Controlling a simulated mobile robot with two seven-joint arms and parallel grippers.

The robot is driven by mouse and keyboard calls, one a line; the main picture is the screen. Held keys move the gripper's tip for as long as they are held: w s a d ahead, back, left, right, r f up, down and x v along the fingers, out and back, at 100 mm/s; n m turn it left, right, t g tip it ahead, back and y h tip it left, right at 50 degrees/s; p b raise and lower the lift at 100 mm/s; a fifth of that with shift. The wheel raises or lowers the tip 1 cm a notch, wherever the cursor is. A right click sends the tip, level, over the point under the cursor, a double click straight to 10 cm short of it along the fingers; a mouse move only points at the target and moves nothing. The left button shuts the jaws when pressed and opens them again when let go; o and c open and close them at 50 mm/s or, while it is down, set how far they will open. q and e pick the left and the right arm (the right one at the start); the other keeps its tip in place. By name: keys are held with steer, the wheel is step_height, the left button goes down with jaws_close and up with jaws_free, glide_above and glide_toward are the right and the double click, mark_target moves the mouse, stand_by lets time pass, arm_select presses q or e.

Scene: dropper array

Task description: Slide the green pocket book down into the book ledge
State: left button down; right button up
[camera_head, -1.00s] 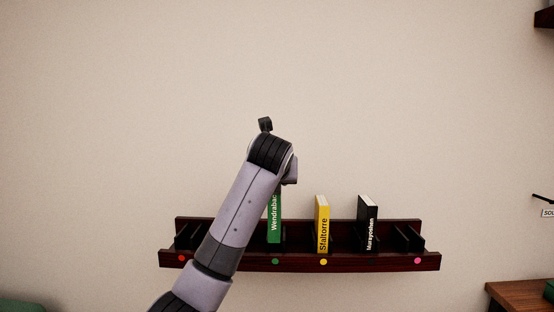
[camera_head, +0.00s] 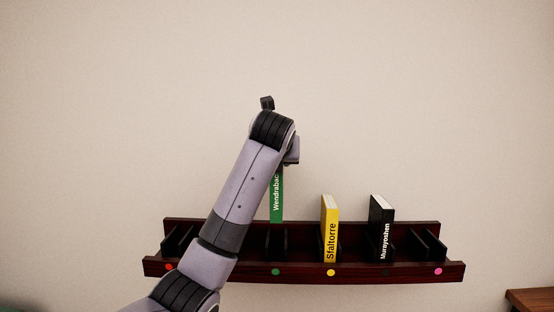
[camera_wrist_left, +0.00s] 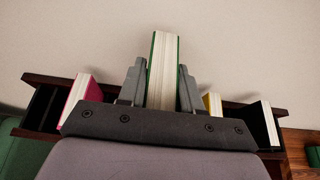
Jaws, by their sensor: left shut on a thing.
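The green pocket book (camera_head: 277,198), with "Wendrabac" on its spine, hangs upright. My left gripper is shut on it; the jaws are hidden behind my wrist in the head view. In the left wrist view the fingers (camera_wrist_left: 161,88) stand on both sides of the book (camera_wrist_left: 163,70). In the head view its lower end shows around the top edge of the dark wood book ledge (camera_head: 300,269), over the empty slot with the green dot (camera_head: 276,272). My right gripper is out of view.
A yellow book (camera_head: 330,228) and a black book (camera_head: 381,229) stand in slots to the right. A pink book (camera_wrist_left: 80,97) stands left of the green one, hidden by my arm in the head view. The end slots by the red dot (camera_head: 169,267) and pink dot (camera_head: 438,271) look empty.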

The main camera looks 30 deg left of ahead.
mark_target(277, 188)
arm_select(q)
steer(key=shift+f+b, duration=0.55)
steer(key=shift+f, duration=1.65)
steer(key=shift+f+p, duration=0.15)
steer(key=shift+p, duration=0.45)
steer(key=shift+f, duration=0.1)
steer(key=shift+f, duration=1)
steer(key=shift+f, duration=0.1)
